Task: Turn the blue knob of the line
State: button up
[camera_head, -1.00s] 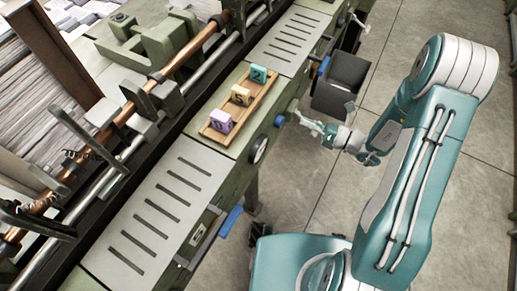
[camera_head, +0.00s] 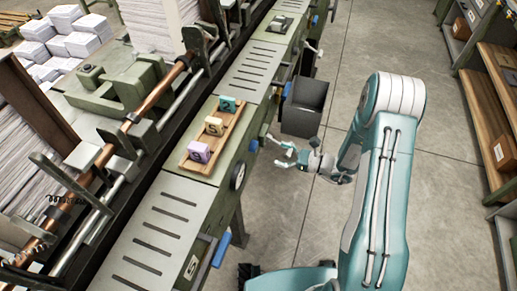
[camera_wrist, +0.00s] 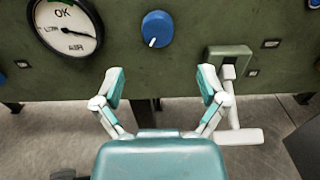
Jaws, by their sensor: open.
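The blue knob (camera_wrist: 157,28) is a round dial with a white mark at its lower left, on the green front panel of the line. It also shows in the head view (camera_head: 253,145) on the side of the machine. My gripper (camera_wrist: 161,85) is open and empty, with its two teal-and-white fingers spread wide. In the wrist view the knob lies above the gap between the fingertips, apart from both. In the head view my gripper (camera_head: 276,152) is just right of the knob.
A round gauge (camera_wrist: 66,28) marked OK is left of the knob. A white lever (camera_wrist: 238,137) hangs from a green bracket at the right, near the right finger. A dark bin (camera_head: 304,107) stands beyond the gripper. A wooden tray (camera_head: 187,166) with numbered blocks lies on top.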

aim_at(257, 147)
jog(key=x, duration=0.7)
jog(key=shift+a, duration=0.1)
jog(key=c, duration=1.2)
